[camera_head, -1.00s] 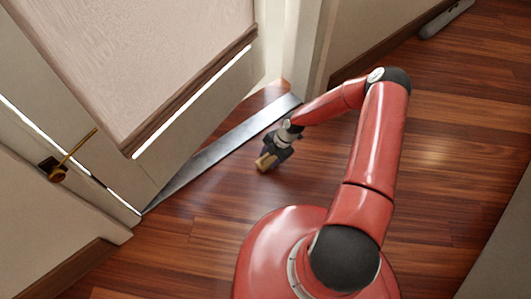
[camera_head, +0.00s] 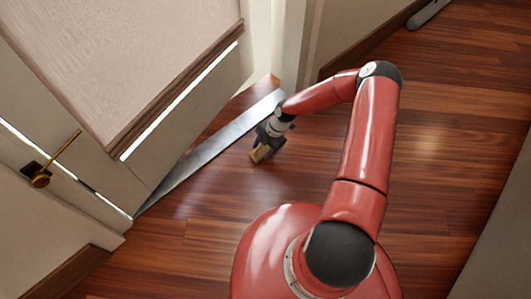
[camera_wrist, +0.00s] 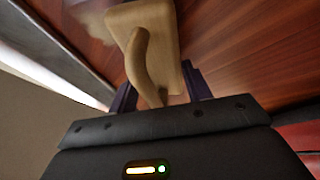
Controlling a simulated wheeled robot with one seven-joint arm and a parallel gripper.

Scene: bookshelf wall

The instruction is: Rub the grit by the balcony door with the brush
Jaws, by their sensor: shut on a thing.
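The brush (camera_head: 261,154) is a pale wooden block with a curved handle. My gripper (camera_head: 268,143) is shut on it, low over the floor beside the metal door sill. In the wrist view the brush (camera_wrist: 148,45) shows its handle between the two dark fingers of my gripper (camera_wrist: 160,93). Its underside is hidden, so I cannot tell whether it touches the floor. The balcony door (camera_head: 185,120) is at the left. I cannot clearly make out the grit; a faint pale haze lies beside the brush in the wrist view.
The metal sill (camera_head: 215,148) runs diagonally along the door's foot. A brass door handle (camera_head: 55,160) sticks out at the left. The door frame (camera_head: 292,45) stands just beyond my gripper. Wooden floor (camera_head: 450,130) is open at the right. A grey object (camera_head: 427,13) lies at the upper right.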

